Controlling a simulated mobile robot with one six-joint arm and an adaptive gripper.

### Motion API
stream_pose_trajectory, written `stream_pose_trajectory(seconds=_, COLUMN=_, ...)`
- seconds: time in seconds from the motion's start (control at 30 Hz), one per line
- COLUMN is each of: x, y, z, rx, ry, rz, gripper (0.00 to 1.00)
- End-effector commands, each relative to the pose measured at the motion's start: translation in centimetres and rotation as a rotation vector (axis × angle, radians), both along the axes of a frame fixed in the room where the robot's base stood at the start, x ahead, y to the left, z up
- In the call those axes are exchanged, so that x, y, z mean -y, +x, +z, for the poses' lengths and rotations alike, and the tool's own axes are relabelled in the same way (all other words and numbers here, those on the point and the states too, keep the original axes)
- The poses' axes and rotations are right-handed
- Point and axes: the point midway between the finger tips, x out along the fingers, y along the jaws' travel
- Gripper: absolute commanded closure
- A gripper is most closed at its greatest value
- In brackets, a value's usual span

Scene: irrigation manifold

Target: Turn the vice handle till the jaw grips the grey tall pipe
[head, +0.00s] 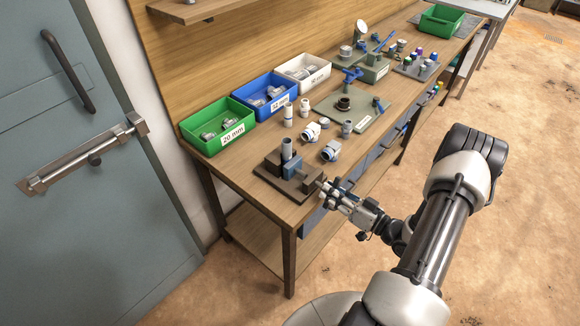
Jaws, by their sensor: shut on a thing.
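The vice (300,187) sits on a dark base plate at the near corner of the workbench. Whether the jaw touches the pipe is too small to tell. My gripper (325,187) is at the bench's front edge, at the outer end of the vice. It is shut on the vice handle, which is mostly hidden by the fingers.
Green (222,144), blue (248,103) and white (285,72) bins with fittings line the back of the bench (258,190). Loose fittings (330,151) stand right of the vice. A manifold board (365,122) lies beyond. The floor in front is open.

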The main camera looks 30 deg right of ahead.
Motion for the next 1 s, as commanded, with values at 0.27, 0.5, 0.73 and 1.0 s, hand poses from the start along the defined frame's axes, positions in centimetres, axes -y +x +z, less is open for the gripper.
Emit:
stream_pose_trajectory(seconds=0.27, x=0.0, y=0.0, z=-0.02, rx=-0.022, ry=0.05, rz=0.0, gripper=1.0)
stream_pose_trajectory(seconds=0.5, x=0.0, y=0.0, z=0.09, rx=-0.077, ry=0.184, rz=0.0, gripper=1.0)
stream_pose_trajectory(seconds=0.73, x=-0.01, y=-0.01, z=0.0, rx=-0.152, ry=0.366, rz=0.0, gripper=0.87)
stream_pose_trajectory(seconds=1.0, x=0.0, y=0.0, z=-0.03, rx=-0.149, ry=0.359, rz=0.0, gripper=0.69)
